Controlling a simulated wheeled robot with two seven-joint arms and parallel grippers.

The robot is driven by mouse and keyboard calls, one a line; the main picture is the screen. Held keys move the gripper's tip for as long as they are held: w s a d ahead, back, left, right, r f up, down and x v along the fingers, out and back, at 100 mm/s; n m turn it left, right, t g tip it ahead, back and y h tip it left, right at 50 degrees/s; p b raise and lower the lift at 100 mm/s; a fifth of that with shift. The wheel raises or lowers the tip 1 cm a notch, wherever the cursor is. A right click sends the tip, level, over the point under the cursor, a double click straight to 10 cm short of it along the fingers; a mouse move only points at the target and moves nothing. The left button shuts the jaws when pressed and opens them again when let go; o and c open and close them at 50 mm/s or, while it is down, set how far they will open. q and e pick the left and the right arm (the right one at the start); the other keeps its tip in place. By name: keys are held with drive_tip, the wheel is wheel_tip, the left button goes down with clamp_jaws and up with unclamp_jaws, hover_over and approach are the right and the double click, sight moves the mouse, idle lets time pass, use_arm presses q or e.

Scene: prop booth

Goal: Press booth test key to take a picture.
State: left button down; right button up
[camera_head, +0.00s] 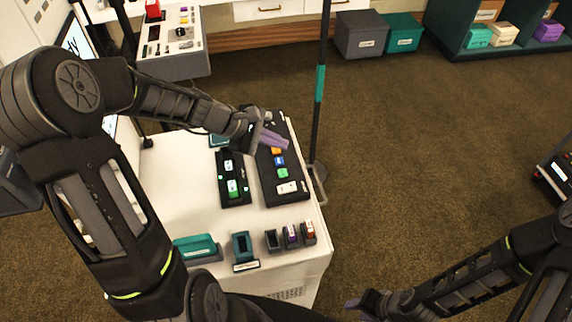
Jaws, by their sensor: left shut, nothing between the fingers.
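A black key panel (289,188) lies on the white table, with small orange (276,150), blue (279,161), green (283,173) and white (287,187) keys in a line. A smaller black panel (234,199) with green lit keys lies to its left. I cannot read which key is the booth test key. My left gripper (284,145) is shut and empty, its purple fingers over the far part of the larger panel, hiding what lies beneath. Whether it touches the panel is unclear. My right gripper (354,303) is low at the bottom, away from the table; its fingers are barely visible.
The white table (180,180) also bears a teal box (195,246), a teal holder (243,247) and several small stamp-like blocks (291,236) near its front. A dark pole (318,110) stands at its right edge. Open carpet (420,150) lies to the right.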

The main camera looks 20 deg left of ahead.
use_arm(q)
drive_tip(key=b, duration=0.6)
hover_over(279, 173)
wheel_tip(279, 173, down, 8)
drive_tip(key=shift+r, duration=0.1)
drive_tip(key=shift+f+b, duration=0.5)
drive_tip(key=shift+b, duration=0.2)
idle(1.3)
drive_tip(key=shift+f+b, duration=0.45)
drive_tip(key=shift+b, duration=0.05)
drive_tip(key=shift+f+b, duration=0.35)
idle(0.6)
drive_tip(key=shift+r, duration=0.15)
drive_tip(key=shift+r+p, duration=0.65)
